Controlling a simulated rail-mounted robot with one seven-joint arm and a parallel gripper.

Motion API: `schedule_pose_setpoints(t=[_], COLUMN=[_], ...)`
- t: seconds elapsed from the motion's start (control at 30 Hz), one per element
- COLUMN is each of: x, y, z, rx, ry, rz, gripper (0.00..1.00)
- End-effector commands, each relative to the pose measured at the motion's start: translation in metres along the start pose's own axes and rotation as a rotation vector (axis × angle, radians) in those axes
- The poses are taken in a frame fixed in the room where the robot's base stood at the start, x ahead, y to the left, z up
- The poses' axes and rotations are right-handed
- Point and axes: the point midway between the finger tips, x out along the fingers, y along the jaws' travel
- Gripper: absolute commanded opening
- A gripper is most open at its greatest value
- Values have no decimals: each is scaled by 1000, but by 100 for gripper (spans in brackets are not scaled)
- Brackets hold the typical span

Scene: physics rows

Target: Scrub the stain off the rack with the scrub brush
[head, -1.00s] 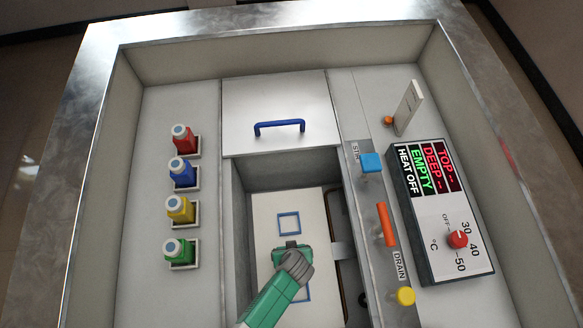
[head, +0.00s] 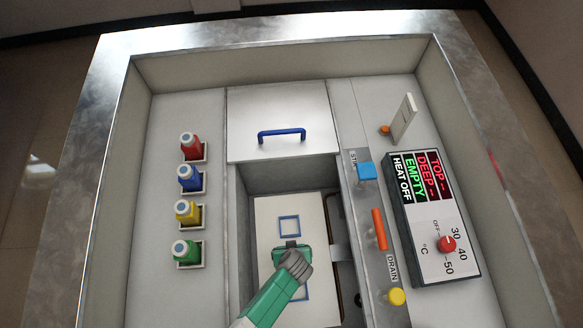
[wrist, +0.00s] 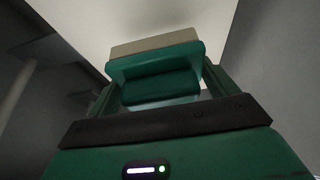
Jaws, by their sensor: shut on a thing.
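My gripper (head: 291,255) reaches down into the open basin and is shut on the scrub brush. The brush shows in the wrist view as a green handle block (wrist: 155,88) with a pale beige bristle pad (wrist: 152,44) facing away from my gripper. In the head view the brush (head: 285,246) is a small green piece at the fingertips. It is over the pale rack panel (head: 267,217), between two blue square outlines; the lower one is partly hidden by my gripper. I cannot tell whether the bristles touch the panel. No stain is discernible.
Basin walls close in around my gripper. A white lid with a blue handle (head: 282,134) covers the back. Red, blue, yellow and green bottles (head: 187,212) stand at left. At right are the blue STIR knob (head: 366,172), orange lever (head: 379,229), yellow DRAIN knob (head: 397,296) and control panel (head: 434,220).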

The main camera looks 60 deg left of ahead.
Motion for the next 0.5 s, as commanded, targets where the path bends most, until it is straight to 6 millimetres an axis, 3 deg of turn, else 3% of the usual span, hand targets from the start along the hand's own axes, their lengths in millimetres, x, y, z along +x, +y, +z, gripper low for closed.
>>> schedule_pose_setpoints(t=[0.03,0.5], x=[-12,-63], y=[0,0], z=[-5,-26], rx=[0,0], ry=[0,0], rz=[0,0], gripper=[64,64])
